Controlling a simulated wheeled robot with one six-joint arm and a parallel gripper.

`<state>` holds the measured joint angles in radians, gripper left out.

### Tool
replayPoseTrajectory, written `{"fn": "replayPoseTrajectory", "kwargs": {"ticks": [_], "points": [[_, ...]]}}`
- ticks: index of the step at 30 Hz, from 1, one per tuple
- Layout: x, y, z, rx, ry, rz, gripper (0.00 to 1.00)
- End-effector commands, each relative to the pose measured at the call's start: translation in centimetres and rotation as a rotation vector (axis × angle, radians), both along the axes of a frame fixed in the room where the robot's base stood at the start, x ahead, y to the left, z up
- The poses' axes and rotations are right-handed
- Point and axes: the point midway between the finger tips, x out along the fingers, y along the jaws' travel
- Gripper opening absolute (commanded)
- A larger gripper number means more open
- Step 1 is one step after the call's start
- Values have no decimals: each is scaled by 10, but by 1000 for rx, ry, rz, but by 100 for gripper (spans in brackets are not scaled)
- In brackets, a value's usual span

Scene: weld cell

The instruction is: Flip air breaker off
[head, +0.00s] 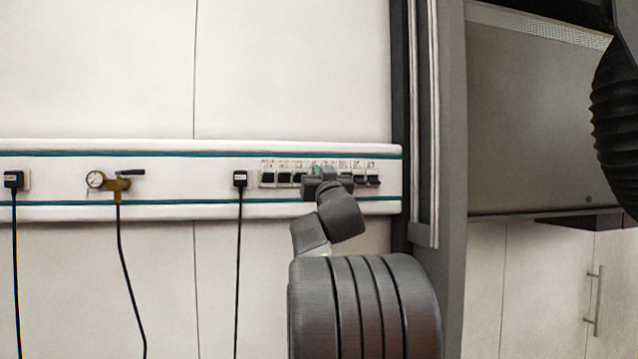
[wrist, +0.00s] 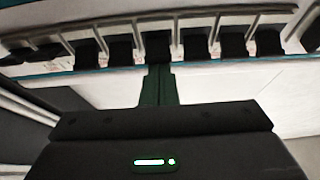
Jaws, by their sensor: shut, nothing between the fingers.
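A row of black breaker switches (head: 284,178) sits on the wall rail, with small red-marked labels above them that are too small to read. I cannot tell which one is the air breaker. My gripper (wrist: 158,72) is shut and empty. Its fingertips are at one black switch (wrist: 158,45) near the middle of the row in the wrist view; I cannot tell whether they touch it. In the head view my gripper (head: 319,173) covers part of the row, hiding the switches behind it.
On the white rail (head: 210,184) to the left are a black plug (head: 240,180) with a hanging cable, a gauge with a brass valve (head: 110,182), and another plug (head: 13,181). A grey post (head: 453,130) stands close right of the row.

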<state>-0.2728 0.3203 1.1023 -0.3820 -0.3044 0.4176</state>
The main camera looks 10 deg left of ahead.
Motion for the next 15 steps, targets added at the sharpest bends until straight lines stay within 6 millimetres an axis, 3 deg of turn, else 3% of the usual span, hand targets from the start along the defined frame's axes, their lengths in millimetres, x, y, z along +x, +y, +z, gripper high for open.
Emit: {"fn": "replayPoseTrajectory", "kwargs": {"ticks": [15], "points": [[0, 0, -8, 32, -77, 0, 0]]}}
